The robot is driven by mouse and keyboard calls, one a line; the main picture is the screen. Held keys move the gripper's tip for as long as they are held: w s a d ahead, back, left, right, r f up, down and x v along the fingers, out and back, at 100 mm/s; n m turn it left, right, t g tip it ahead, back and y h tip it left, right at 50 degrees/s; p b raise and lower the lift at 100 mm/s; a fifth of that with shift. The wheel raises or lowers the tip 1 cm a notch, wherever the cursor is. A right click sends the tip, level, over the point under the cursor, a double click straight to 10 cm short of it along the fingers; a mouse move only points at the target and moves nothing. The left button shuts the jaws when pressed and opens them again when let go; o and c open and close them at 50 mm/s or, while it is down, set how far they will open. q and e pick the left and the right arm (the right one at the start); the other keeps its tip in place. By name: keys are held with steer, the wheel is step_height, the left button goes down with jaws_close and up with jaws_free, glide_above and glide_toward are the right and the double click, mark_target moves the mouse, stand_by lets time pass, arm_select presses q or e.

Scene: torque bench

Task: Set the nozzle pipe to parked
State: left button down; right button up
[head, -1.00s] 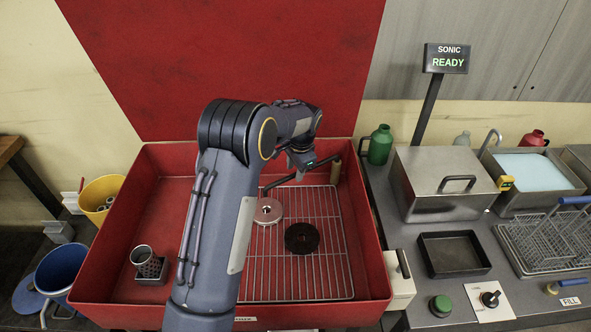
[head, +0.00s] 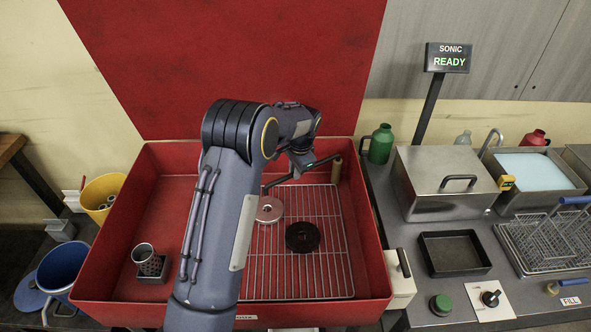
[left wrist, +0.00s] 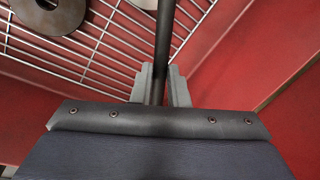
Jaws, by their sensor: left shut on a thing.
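The nozzle pipe (head: 278,181) is a thin dark pipe at the back right of the red basin, reaching left over the wire rack with its end bent. My left gripper (head: 303,168) is at the pipe, partly hidden by my own arm. In the left wrist view, my left gripper (left wrist: 158,84) is shut on the dark pipe (left wrist: 163,40), which runs up out of the picture between the two grey fingers. My right gripper is not in view.
A pale ring (head: 268,210) and a dark ring (head: 302,237) lie on the wire rack (head: 325,270) below the pipe. The red basin's walls (head: 365,220) surround the area. A metal mesh cup (head: 148,262) stands at the left. A lidded steel tank (head: 440,190) is on the right bench.

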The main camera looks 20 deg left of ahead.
arm_select(q)
steer(key=w+a+m+p, duration=0.1)
steer(key=w+a+m, duration=0.3)
steer(key=w+a, duration=0.1)
steer(key=shift+m+t+h, duration=0.3)
steer(key=c, duration=1.4)
jaws_free()
steer(key=shift+s, duration=0.1)
step_height(320, 180, up, 8)
steer(key=s, duration=0.1)
steer(key=shift+d+b, duration=0.45)
steer(key=shift+s+f, duration=0.1)
steer(key=shift+f, duration=0.05)
steer(key=shift+c, duration=0.4)
